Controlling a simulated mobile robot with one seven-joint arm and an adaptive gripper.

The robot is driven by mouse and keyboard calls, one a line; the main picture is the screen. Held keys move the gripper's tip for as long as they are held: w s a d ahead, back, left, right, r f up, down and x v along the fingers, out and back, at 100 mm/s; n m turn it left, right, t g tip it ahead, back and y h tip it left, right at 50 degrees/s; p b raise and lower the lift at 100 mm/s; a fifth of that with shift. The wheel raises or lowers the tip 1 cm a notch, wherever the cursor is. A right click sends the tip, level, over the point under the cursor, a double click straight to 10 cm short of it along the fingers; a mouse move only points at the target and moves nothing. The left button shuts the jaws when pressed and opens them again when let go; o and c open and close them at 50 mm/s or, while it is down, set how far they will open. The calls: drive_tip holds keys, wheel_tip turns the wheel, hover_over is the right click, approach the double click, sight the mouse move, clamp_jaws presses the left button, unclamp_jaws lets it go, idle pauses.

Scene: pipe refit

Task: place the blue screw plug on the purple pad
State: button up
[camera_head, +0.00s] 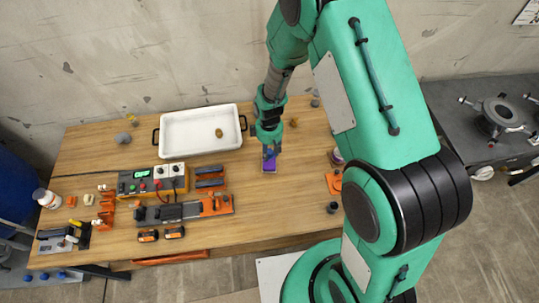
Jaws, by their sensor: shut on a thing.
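The purple pad (269,168) lies on the wooden table, right of the middle and below the white tray's right end. My gripper (270,154) points down directly over the pad, with its tips at or just above it. It is shut on a small bluish thing, which I take for the blue screw plug; the fingers hide most of it. I cannot tell whether the plug touches the pad. My gripper covers the far part of the pad.
A white tray (200,132) with a small brown piece stands behind and left. A control box (152,182) and orange-grey fixtures (184,210) fill the table's left. An orange part (333,183) and a dark cylinder (332,207) lie right. The tabletop in front of the pad is clear.

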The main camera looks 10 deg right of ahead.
sight(269, 155)
drive_tip(key=shift+f, duration=1.45)
drive_tip(key=shift+f, duration=0.15)
drive_tip(key=o, duration=0.9)
drive_tip(key=shift+r, duration=6.15)
